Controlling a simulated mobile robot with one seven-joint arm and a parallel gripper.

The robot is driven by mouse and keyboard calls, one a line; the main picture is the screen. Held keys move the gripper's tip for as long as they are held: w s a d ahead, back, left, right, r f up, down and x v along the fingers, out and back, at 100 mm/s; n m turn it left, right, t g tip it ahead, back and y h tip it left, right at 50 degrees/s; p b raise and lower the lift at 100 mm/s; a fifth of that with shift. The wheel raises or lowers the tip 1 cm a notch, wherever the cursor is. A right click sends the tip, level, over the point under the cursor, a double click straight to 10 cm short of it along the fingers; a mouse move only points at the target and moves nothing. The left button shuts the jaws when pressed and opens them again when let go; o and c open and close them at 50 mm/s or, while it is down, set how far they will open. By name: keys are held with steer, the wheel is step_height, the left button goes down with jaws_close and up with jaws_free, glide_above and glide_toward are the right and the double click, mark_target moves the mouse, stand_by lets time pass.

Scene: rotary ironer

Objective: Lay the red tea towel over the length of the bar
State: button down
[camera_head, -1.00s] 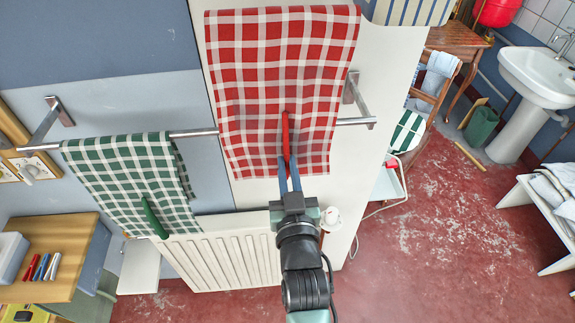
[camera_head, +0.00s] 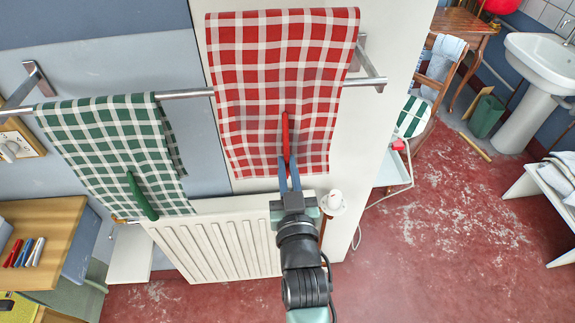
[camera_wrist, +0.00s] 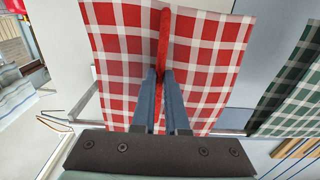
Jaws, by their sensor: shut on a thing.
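The red and white checked tea towel (camera_head: 263,60) is spread nearly flat and hides the middle of the metal bar (camera_head: 186,94). It reaches past the bar on both sides in the head view; I cannot tell whether it touches the bar. A red rod-like grip (camera_head: 285,135) runs along the towel's middle. My gripper (camera_head: 288,168) is shut on this grip at the towel's near edge. In the wrist view, my gripper (camera_wrist: 162,78) holds the red grip (camera_wrist: 163,45), with the towel (camera_wrist: 115,60) spreading out on both sides.
A green checked towel (camera_head: 110,140) with a green grip (camera_head: 140,196) hangs over the bar at the left. Wall brackets (camera_head: 362,60) hold the bar. A white radiator (camera_head: 225,245) is below. A wooden table (camera_head: 40,235) stands lower left; a sink (camera_head: 545,65) is far right.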

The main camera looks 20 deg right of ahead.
step_height(320, 180, down, 11)
steer(key=b, duration=0.9)
steer(key=shift+b, duration=0.35)
steer(key=shift+f+b, duration=0.4)
steer(key=shift+f, duration=0.05)
steer(key=c, duration=0.9)
jaws_free()
steer(key=shift+o, duration=0.2)
steer(key=v, duration=1.3)
